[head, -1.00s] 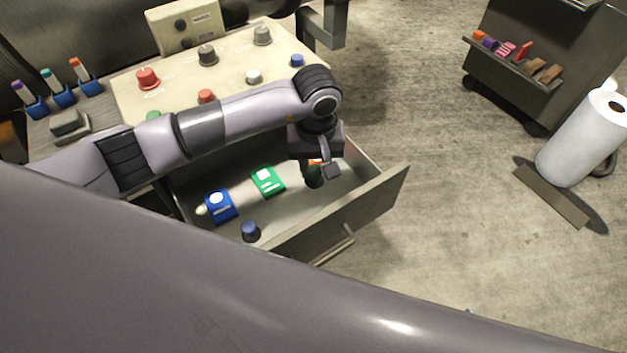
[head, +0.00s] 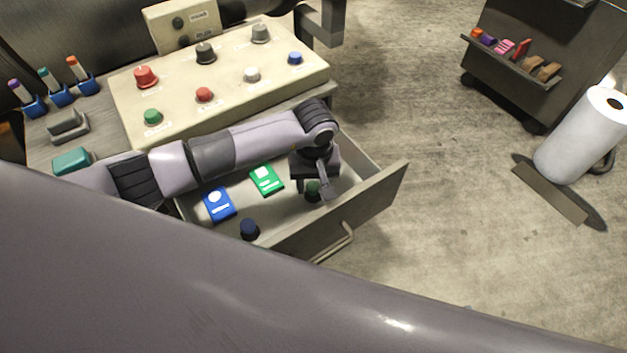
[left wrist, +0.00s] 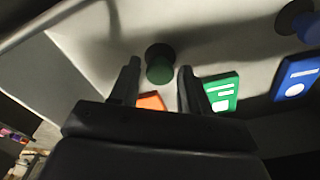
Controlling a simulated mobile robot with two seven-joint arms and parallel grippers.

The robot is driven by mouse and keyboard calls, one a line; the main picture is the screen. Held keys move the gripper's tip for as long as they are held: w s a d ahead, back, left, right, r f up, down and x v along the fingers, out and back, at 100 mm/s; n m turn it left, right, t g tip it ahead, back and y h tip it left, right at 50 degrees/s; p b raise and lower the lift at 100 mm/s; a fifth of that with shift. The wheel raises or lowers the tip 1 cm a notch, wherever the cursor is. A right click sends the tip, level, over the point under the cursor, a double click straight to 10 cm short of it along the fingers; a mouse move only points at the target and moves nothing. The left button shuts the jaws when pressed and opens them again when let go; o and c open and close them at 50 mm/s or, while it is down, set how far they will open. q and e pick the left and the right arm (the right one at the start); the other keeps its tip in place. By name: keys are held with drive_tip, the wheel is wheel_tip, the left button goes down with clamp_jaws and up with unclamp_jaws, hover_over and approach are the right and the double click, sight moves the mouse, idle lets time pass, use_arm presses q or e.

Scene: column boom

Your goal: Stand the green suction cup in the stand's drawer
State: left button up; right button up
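The stand's drawer (head: 358,213) is pulled out. The green suction cup (head: 313,188) is inside it, near the front panel, and appears to stand upright on the floor. In the left wrist view the cup (left wrist: 160,68) shows between and just beyond the fingertips, with a gap on each side. My left gripper (head: 314,182) is open, low in the drawer around the cup; its wrist partly hides the cup in the head view. My right gripper is not in view.
The drawer also holds a blue suction cup (head: 249,229), a blue packet (head: 219,204), a green packet (head: 267,179) and an orange item (left wrist: 150,101). A panel with several knobs (head: 225,80) lies behind. A white roll (head: 585,135) stands at right.

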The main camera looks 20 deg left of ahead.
sight(314, 189)
use_arm(q)
drive_tip(key=shift+o, duration=0.2)
drive_tip(key=shift+r, duration=0.1)
drive_tip(key=shift+r, duration=0.15)
wheel_tip(314, 189, up, 12)
drive_tip(key=shift+s+d+b, duration=0.2)
drive_tip(key=shift+s+b, duration=0.1)
drive_tip(key=shift+s, duration=0.1)
idle(0.4)
